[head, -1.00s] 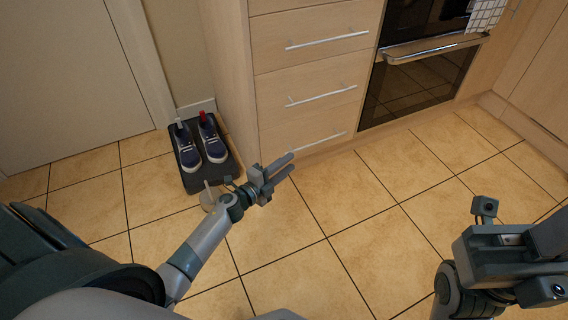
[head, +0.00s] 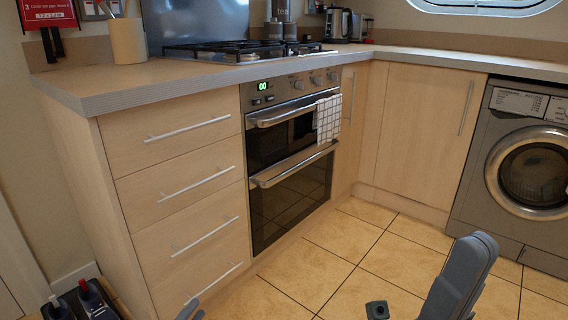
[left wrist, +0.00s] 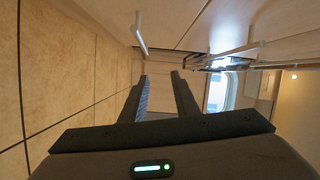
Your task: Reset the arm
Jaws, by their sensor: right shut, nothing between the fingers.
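My left gripper (head: 190,311) only just enters the bottom edge of the head view, in front of the lowest drawer; one grey fingertip shows. In the left wrist view its two dark fingers (left wrist: 160,82) stand apart with nothing between them, so it is open and empty. My right gripper (head: 468,268) is at the lower right of the head view, large and close to the camera, pointing up. Its fingers are together and hold nothing. The rest of both arms is below the picture.
A drawer unit (head: 180,190) stands at the left, beside an oven (head: 292,160) with a checked towel (head: 328,118). A washing machine (head: 525,170) is at the right. The tiled floor (head: 345,240) between is clear.

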